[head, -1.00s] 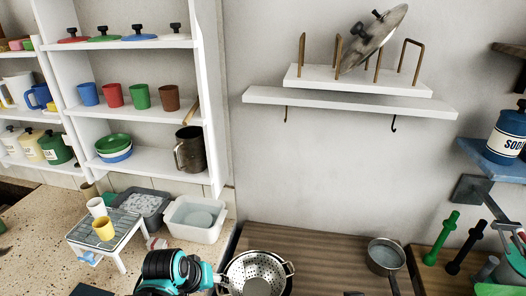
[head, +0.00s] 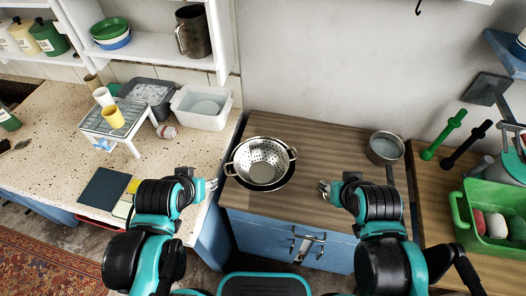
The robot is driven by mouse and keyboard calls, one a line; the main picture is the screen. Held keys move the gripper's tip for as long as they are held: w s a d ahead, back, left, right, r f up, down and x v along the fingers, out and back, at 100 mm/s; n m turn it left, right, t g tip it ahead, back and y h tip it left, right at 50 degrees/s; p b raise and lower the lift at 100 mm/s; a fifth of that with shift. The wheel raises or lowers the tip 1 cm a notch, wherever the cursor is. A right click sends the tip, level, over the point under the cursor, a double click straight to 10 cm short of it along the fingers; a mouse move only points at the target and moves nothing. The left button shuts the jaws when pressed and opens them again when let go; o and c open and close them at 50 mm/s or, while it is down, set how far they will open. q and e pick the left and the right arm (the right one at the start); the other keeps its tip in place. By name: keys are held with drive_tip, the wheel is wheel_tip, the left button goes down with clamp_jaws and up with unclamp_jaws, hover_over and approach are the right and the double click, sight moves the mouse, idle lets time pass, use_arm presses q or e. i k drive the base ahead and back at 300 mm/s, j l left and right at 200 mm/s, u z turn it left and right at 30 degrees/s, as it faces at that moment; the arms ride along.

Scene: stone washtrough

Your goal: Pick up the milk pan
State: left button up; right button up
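The milk pan (head: 384,149) is a small grey pan in the head view, upright at the right back of the brown wooden worktop. Its handle points toward me, and its lower end is hidden near my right arm. My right gripper (head: 324,189) is over the front of the worktop, left of the pan and nearer to me, apart from it. My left gripper (head: 214,185) is at the left front edge of the worktop, far from the pan. Both grippers are too small to tell open from shut.
A steel colander (head: 262,158) sits in a dark round vessel on the worktop between the grippers. A green crate (head: 466,222) and green and black upright handles (head: 440,138) stand right of the pan. The middle of the worktop is clear. A white basin (head: 200,120) stands at left.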

sight(385, 149)
drive_tip(key=z, duration=1.25)
drive_tip(key=k+j+u, duration=0.2)
drive_tip(key=k+j, duration=0.15)
drive_tip(key=k, duration=0.05)
